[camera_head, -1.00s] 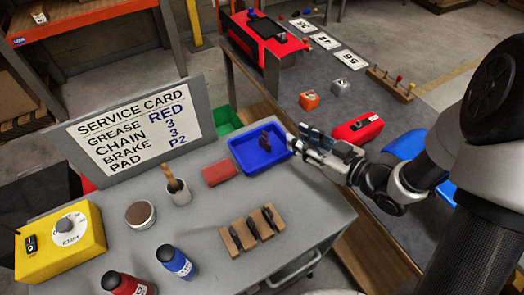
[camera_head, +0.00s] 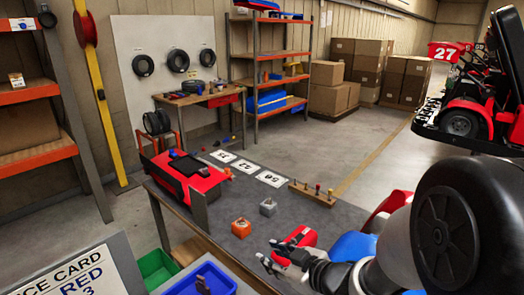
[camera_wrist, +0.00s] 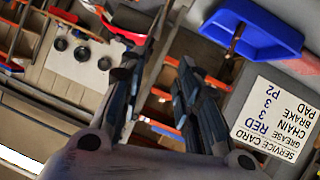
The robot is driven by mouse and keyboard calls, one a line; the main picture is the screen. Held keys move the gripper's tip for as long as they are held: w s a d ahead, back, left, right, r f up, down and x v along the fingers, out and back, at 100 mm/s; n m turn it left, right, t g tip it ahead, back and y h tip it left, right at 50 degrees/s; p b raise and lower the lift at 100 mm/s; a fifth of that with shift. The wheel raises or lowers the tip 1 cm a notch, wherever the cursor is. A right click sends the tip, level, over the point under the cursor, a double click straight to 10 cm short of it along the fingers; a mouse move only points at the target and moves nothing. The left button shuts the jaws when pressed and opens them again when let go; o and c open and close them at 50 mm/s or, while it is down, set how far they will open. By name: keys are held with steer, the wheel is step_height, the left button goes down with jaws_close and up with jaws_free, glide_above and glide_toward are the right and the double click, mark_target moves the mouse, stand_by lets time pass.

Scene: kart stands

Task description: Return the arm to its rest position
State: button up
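My gripper (camera_head: 270,258) is in the head view at the lower middle, on the end of my arm, which comes in from the right. In the wrist view my gripper (camera_wrist: 158,70) shows two dark fingers apart with nothing between them. A blue tray (camera_head: 228,290) is cut off by the bottom edge of the head view, left of my gripper. It holds a dark brown pad (camera_head: 203,284). The wrist view shows the blue tray (camera_wrist: 285,32) at the upper right, clear of the fingers.
A red case (camera_head: 303,237) lies beside my gripper in the picture. A service card (camera_head: 75,282) is at lower left. Open floor (camera_head: 330,145) lies beyond.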

steer(key=s+d+r+m+h, duration=0.3)
steer(key=d+r+h, duration=0.1)
steer(key=d, duration=0.3)
steer(key=s+d+r+m+h, duration=0.3)
steer(key=d+r+h, duration=0.15)
steer(key=d, duration=0.25)
steer(key=s+a+m+g, duration=0.2)
steer(key=s+m+g, duration=0.3)
steer(key=s, duration=1.5)
steer(key=shift+s+r, duration=0.2)
steer(key=shift+r, duration=0.05)
steer(key=shift+a, duration=0.15)
